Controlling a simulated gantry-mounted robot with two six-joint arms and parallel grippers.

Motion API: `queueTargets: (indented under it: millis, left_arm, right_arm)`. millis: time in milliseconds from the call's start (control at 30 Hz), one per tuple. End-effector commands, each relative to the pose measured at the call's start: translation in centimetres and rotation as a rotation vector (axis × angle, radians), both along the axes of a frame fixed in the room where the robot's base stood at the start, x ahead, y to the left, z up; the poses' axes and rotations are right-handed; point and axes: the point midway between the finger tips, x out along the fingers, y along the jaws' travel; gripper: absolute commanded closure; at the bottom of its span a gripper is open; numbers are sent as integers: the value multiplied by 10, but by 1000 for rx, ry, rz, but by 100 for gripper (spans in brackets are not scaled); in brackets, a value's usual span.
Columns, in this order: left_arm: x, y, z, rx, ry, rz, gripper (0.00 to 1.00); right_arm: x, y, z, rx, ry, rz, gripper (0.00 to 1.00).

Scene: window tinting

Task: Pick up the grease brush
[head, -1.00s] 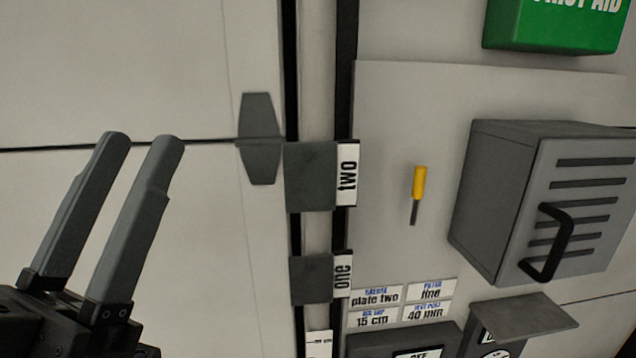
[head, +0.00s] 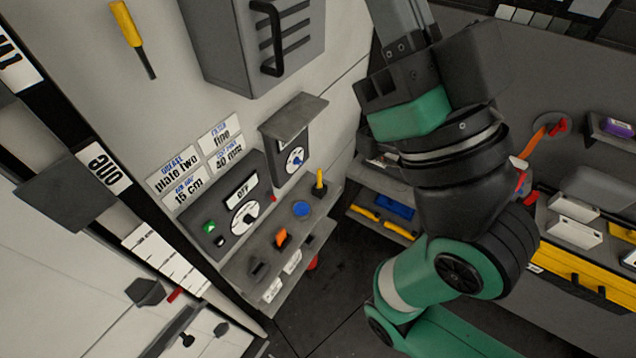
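A yellow-handled tool (head: 128,25) with a thin dark end hangs on the pale wall at the upper left. A smaller yellow upright handle (head: 319,181) stands in a dark holder on the small grey shelf (head: 312,232). I cannot tell for certain which of these is the grease brush; no bristles are clear. My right gripper (head: 400,22) is at the top edge, to the right of the grey vented box and away from both handles. Its fingertips are cut off, so its opening is hidden. My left gripper is out of view.
A grey vented box (head: 262,40) with a black handle juts from the wall. Below are setting labels (head: 180,172) and a control box with dial (head: 240,205). An orange item (head: 282,238) and a blue disc (head: 301,208) sit on the shelf. A bench with trays (head: 575,208) is at right.

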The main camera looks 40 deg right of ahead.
Motion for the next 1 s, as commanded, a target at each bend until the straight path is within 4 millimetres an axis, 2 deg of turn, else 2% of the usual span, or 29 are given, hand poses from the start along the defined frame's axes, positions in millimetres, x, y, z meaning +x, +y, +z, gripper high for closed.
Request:
queueTargets:
  millis: [333,700,933,1000]
  left_arm:
    - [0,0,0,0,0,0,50]
    - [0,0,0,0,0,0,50]
    - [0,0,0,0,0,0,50]
    - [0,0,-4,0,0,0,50]
  right_arm:
    - [0,0,0,0,0,0,100]
    - [0,0,0,0,0,0,36]
    - [0,0,0,0,0,0,36]
    - [2,-2,-7,4,7,-4,36]
